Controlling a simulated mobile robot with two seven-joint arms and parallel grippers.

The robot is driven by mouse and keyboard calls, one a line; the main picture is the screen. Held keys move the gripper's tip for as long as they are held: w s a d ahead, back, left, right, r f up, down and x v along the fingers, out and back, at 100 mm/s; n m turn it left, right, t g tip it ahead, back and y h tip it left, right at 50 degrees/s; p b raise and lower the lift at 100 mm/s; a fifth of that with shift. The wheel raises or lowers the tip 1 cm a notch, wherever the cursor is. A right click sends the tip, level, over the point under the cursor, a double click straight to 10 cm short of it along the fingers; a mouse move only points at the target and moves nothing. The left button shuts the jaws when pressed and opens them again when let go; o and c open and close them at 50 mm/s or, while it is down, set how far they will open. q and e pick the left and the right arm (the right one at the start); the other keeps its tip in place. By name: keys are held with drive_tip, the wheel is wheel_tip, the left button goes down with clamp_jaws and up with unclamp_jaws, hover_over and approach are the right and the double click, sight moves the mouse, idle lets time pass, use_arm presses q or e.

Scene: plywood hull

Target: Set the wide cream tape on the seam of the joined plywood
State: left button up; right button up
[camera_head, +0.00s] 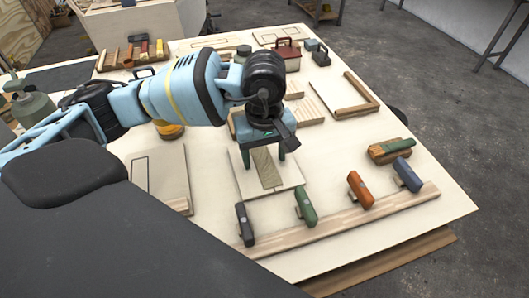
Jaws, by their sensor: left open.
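A pale plywood board (288,176) lies on the table under my left gripper (262,154). A wide olive-tan strip with wood-like grain (268,170) runs across the middle of its face. I cannot tell whether this strip is the tape or the seam area. My left gripper points down over the board with its two green fingers apart, one on each side of the strip's upper end. I cannot tell whether the fingers touch the board. No clearly cream tape can be made out. My right gripper is not in view.
A wooden rail (330,225) at the front holds black (244,224), green (306,207), orange (360,189) and blue (407,174) tools. A brush-like block (390,150) lies behind it. An outlined panel (160,172) lies left, a red toolbox (287,55) at the back.

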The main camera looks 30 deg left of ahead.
use_arm(q)
wheel_tip(320, 180, up, 8)
idle(0.5)
drive_tip(key=shift+f, duration=0.15)
idle(0.4)
